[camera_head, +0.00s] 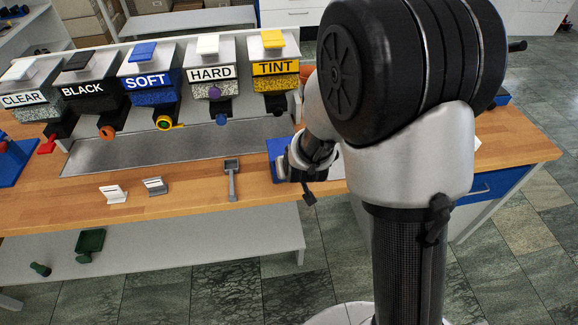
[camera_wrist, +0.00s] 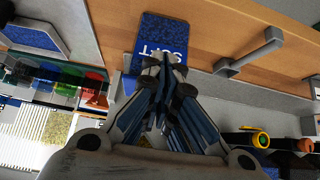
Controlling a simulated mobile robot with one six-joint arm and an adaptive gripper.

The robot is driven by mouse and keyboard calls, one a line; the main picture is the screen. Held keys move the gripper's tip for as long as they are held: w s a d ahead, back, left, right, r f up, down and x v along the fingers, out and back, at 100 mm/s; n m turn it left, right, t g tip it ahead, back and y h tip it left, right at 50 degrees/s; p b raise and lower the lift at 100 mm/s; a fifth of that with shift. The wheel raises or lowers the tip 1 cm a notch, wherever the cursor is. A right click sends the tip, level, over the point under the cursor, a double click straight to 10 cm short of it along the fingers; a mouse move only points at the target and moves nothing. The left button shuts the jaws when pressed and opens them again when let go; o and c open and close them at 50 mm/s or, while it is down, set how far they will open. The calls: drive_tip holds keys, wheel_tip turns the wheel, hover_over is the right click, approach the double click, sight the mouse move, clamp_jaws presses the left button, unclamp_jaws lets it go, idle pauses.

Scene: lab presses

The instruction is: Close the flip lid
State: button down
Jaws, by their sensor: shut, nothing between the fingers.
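A blue piece (camera_wrist: 160,32) with white lettering that looks like SOFT, seen upside down, lies on the wooden bench just beyond my fingertips in the wrist view. Its blue edge also shows in the head view (camera_head: 277,158), partly hidden behind my gripper. It may be the flip lid or the body that carries it; I cannot tell its hinge or angle. My gripper (camera_wrist: 163,64) is shut and empty, with its fingertips overlapping the near edge of the blue piece in the picture. Contact cannot be made out. In the head view my gripper (camera_head: 309,172) is low over the bench, right of the scoop.
A grey scoop (camera_head: 232,180) lies left of my gripper. A small white stand (camera_head: 113,194) and a grey one (camera_head: 155,187) are farther left. Labelled dispensers, including the blue SOFT one (camera_head: 150,82), line the back above a metal tray (camera_head: 185,149). Bare wood lies between.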

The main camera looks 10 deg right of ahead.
drive_tip(key=shift+s, duration=0.1)
idle(0.4)
drive_tip(key=shift+s+r, duration=0.2)
drive_tip(key=shift+s, duration=0.5)
